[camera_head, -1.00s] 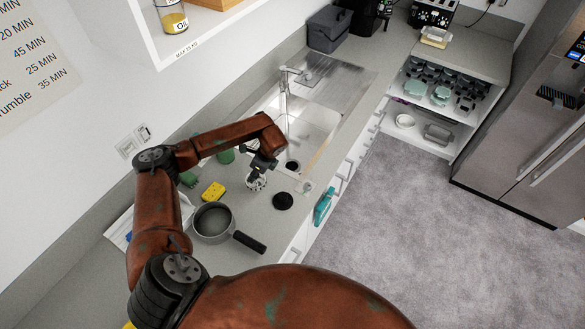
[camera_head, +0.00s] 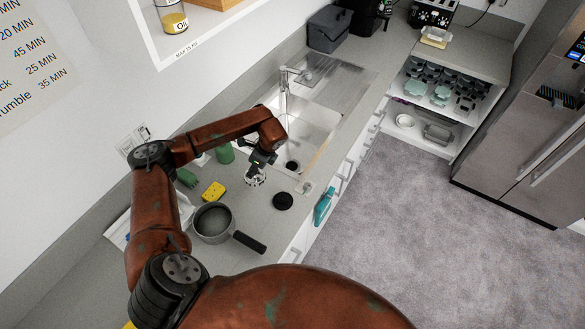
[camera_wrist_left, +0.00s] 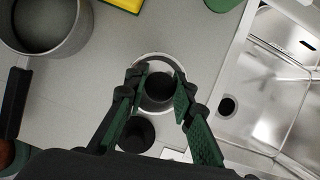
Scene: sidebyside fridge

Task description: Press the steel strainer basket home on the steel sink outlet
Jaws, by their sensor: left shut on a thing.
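The steel strainer basket (camera_wrist_left: 152,57) is a round metal cup with a dark middle. My left gripper (camera_head: 256,172) is shut on it over the worktop, just left of the sink; in the wrist view the green-padded fingers (camera_wrist_left: 158,92) stand on both sides of it and hide part of its rim. In the head view the basket (camera_head: 254,181) hangs below the fingers, seemingly slightly above the worktop. The sink outlet (camera_head: 292,166) is a dark round hole in the near part of the basin, right of the gripper, and also shows in the wrist view (camera_wrist_left: 227,106). My right gripper is not in view.
A black disc (camera_head: 283,201) lies on the worktop near its front edge. A saucepan (camera_head: 213,222), a yellow sponge (camera_head: 213,191) and a green cup (camera_head: 225,153) stand to the left. The tap (camera_head: 284,85) rises behind the basin (camera_head: 312,125), which looks empty.

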